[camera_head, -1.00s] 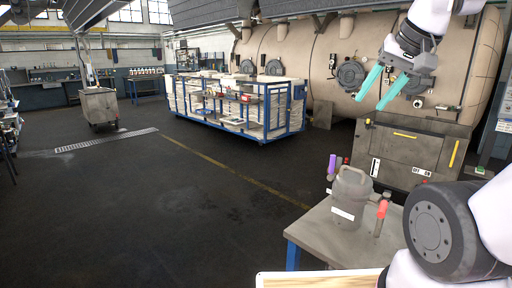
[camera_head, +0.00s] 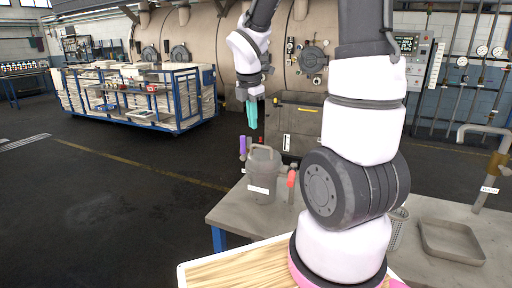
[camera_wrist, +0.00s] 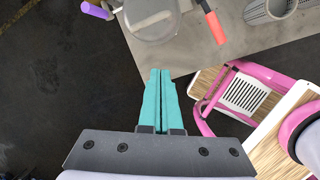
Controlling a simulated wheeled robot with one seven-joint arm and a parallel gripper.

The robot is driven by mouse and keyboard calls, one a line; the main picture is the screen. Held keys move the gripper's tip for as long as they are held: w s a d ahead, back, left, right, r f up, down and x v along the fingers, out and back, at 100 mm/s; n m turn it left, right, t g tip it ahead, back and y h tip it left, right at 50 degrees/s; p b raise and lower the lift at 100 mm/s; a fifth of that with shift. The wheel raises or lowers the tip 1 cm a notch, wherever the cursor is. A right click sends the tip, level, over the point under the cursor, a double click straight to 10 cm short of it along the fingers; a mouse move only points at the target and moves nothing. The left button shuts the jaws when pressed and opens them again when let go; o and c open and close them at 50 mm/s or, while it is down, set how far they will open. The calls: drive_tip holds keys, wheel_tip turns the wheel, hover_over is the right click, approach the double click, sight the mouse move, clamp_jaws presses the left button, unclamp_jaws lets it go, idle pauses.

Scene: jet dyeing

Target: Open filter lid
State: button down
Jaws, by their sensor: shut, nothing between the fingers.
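The filter is a grey pot (camera_head: 262,182) with a handled lid (camera_head: 264,153) on top, upright on the grey table. The lid looks seated on it. A purple handle (camera_head: 242,147) is at its left and a red handle (camera_head: 291,179) at its right. In the wrist view the round lid (camera_wrist: 150,18) is at the top edge, partly cut off, with the purple handle (camera_wrist: 94,9) and red handle (camera_wrist: 215,27) beside it. My gripper (camera_head: 252,126) points down with its teal fingers together, empty, above and apart from the lid. It also shows in the wrist view (camera_wrist: 160,72).
The table (camera_head: 230,210) also holds a shallow tray (camera_head: 450,240), a perforated basket (camera_head: 397,228) and a pipe with a valve (camera_head: 488,180) at the right. A large beige vessel stands behind. A blue-framed rack (camera_head: 178,125) is at back left, with open floor before it.

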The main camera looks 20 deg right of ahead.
sight(256, 159)
drive_tip(key=w+d+f+n, duration=0.1)
drive_tip(key=f, duration=0.3)
drive_tip(key=w+d+f+n, duration=0.1)
drive_tip(key=w+f+n, duration=0.1)
drive_tip(key=f, duration=0.2)
drive_tip(key=w+d+f+n, duration=0.1)
drive_tip(key=w+f+n, duration=0.1)
drive_tip(key=f, duration=0.3)
drive_tip(key=shift+w+g, duration=0.2)
drive_tip(key=shift+g, duration=0.1)
drive_tip(key=shift+w+d+r, duration=0.4)
drive_tip(key=shift+w+r, duration=0.1)
drive_tip(key=shift+w+r, duration=0.1)
drive_tip(key=shift+w+d+r+g, duration=0.2)
drive_tip(key=shift+r+g, duration=0.1)
